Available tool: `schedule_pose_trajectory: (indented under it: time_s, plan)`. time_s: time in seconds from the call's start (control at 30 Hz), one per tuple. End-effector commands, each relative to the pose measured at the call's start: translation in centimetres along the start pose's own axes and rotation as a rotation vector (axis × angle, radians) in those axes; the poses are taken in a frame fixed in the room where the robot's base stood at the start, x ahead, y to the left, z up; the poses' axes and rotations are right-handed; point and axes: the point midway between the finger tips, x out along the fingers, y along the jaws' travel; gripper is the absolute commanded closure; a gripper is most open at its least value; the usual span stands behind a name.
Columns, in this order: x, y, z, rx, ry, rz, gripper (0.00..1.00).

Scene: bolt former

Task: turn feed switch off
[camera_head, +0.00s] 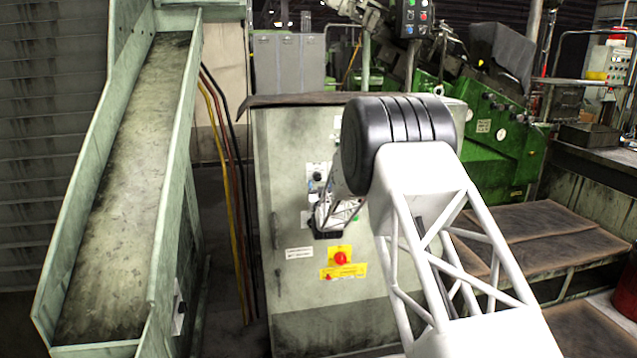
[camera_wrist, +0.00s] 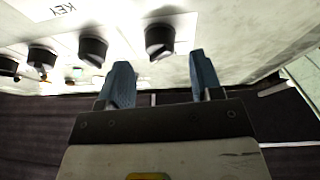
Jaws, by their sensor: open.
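The feed switch cannot be told apart by label. In the wrist view several black rotary knobs sit in a row on a pale panel, including one knob (camera_wrist: 160,40) at the right end and another knob (camera_wrist: 92,49) to its left. My gripper (camera_wrist: 160,66) is open, its two blue fingers apart and pointing at the panel. The right-end knob appears between and beyond the fingertips; contact cannot be told. In the head view my gripper (camera_head: 327,226) is in front of the grey control cabinet (camera_head: 285,200), and my arm hides part of its panel.
A red button (camera_head: 340,258) on a yellow plate is on the cabinet below my gripper. A long metal chute (camera_head: 125,180) stands at left, with yellow and dark cables (camera_head: 222,165) beside the cabinet. A green machine (camera_head: 500,140) stands behind at right, with brown steps (camera_head: 545,235).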

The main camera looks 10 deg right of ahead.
Motion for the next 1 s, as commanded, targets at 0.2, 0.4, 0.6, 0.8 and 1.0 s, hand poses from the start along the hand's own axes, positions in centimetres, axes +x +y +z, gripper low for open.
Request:
schedule_pose_trajectory:
  time_s: [0.2, 0.4, 0.6, 0.8, 1.0]
  plan:
    - [1.9, 0.0, 0.1, 0.000, -0.001, 0.000, 0.41]
    - [2.7, 0.0, 0.0, 0.000, 0.001, 0.000, 0.41]
    - [2.7, 0.0, 0.0, 0.000, 0.000, 0.000, 0.41]
    - [2.7, 0.0, 0.0, 0.000, 0.000, 0.000, 0.60]
    - [2.7, 0.0, 0.0, 0.000, 0.000, 0.000, 0.90]
